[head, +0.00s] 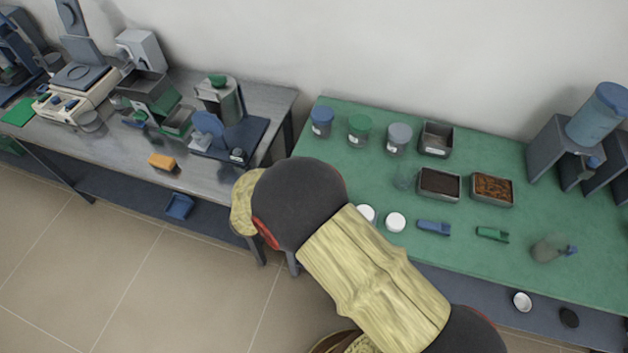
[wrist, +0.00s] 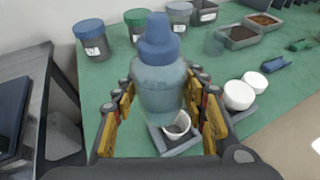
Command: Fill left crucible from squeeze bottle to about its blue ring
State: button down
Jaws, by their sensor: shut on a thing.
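My gripper (wrist: 166,104) is shut on the squeeze bottle (wrist: 158,82), a translucent blue-grey body with a blue cap, between its yellow pads in the wrist view. The bottle looks upright. Just past its lower part is the left crucible (wrist: 178,124), small, white and open, on a grey holder (wrist: 186,145). I cannot make out its blue ring or its fill level. Two more white pieces stand to the right, a nearer one (wrist: 238,96) and a farther one (wrist: 255,80). In the head view my arm hides the gripper, held bottle and left crucible.
Blue-, green- and grey-lidded jars (head: 359,129) stand along the back of the green table (head: 330,165). Metal trays (head: 439,184), a blue scoop (head: 434,228) and a green scoop (head: 492,234) lie to the right. A separate steel table (head: 200,178) stands left, across a gap.

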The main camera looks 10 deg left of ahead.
jog(key=shift+f+b, duration=0.9)
jog(key=shift+f, duration=0.55)
jog(key=shift+w+a+r+m+b, duration=0.3)
jog(key=shift+a+m+b, duration=0.1)
jog(key=shift+b, duration=0.35)
jog(key=shift+a+t+y, duration=0.1)
jog(key=shift+t+y, duration=0.2)
jog(key=shift+w+a+m+b, duration=0.2)
jog(key=shift+m+b, duration=0.2)
jog(key=shift+b, duration=0.45)
jog(key=shift+a+r+y+b, duration=0.15)
jog(key=shift+a+y+b, duration=0.05)
jog(key=shift+y+b, duration=0.25)
jog(key=shift+r+m, duration=0.1)
jog(key=shift+m, duration=0.2)
jog(key=shift+w+a+m+t+b, duration=0.2)
jog(key=shift+a+m+t+b, duration=0.1)
jog(key=shift+b, duration=0.65)
jog(key=shift+w+a+m+b, duration=0.15)
jog(key=shift+a+m+b, duration=0.15)
jog(key=shift+b, duration=0.45)
jog(key=shift+w+a+y+b, duration=0.15)
jog(key=shift+y+b, duration=0.3)
jog(key=shift+b, duration=0.4)
